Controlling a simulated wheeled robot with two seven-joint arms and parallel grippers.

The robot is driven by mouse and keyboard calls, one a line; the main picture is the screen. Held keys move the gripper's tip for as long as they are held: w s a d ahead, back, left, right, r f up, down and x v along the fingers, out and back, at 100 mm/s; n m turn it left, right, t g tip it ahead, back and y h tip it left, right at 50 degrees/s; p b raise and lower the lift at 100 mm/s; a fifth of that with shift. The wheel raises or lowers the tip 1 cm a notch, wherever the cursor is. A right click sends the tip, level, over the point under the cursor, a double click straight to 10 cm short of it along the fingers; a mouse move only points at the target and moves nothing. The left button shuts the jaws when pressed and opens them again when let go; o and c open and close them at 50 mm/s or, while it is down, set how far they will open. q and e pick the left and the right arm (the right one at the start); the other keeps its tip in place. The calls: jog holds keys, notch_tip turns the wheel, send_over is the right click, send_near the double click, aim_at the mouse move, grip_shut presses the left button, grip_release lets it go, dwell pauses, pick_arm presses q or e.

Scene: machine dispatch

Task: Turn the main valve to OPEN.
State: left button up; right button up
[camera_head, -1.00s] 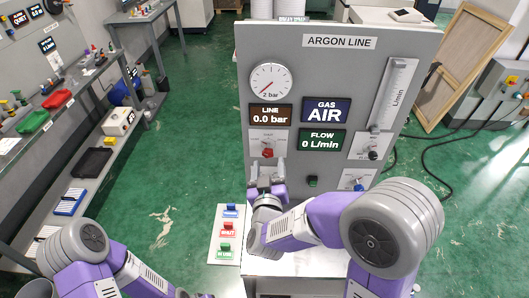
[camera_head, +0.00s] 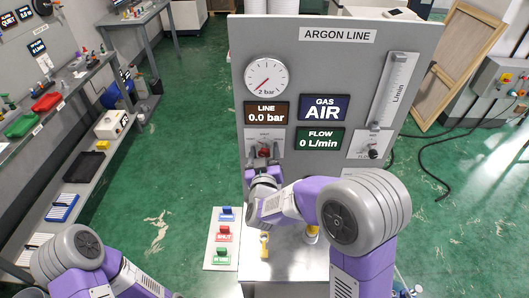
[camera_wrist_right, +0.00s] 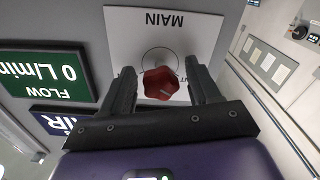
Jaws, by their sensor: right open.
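The main valve is a red knob (camera_wrist_right: 160,83) on a white plate (camera_wrist_right: 150,28) that reads MAIN, upside down in the right wrist view. In the head view the knob (camera_head: 264,153) sits below the LINE 0.0 bar display on the grey panel. My right gripper (camera_wrist_right: 162,69) is open, with one finger on each side of the knob; I cannot tell whether they touch it. A pale mark shows on the knob, but its setting is unclear. My left arm is at the lower left in the head view, its gripper out of frame.
The panel (camera_head: 415,95) carries a gauge (camera_head: 270,77), GAS AIR and FLOW 0 L/min displays, a flow tube and a black knob (camera_head: 373,151). A board of coloured tags (camera_head: 222,240) lies left of the metal ledge (camera_head: 285,262). Yellow items (camera_head: 264,243) stand on the ledge.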

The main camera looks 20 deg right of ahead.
jog(key=c, duration=1)
jog(key=shift+f+m+b, duration=0.15)
jog(key=shift+m+b, duration=0.55)
jog(key=shift+b, duration=0.3)
jog(key=shift+c, duration=0.2)
jog(key=m+b, duration=1.1)
jog(key=b, duration=0.1)
jog(key=m+b, duration=0.4)
jog(key=m, duration=0.2)
jog(key=shift+b, duration=0.35)
jog(key=m+b, duration=0.3)
jog(key=shift+m, duration=0.4)
jog(key=shift+m+b, duration=0.65)
jog(key=shift+m, duration=0.25)
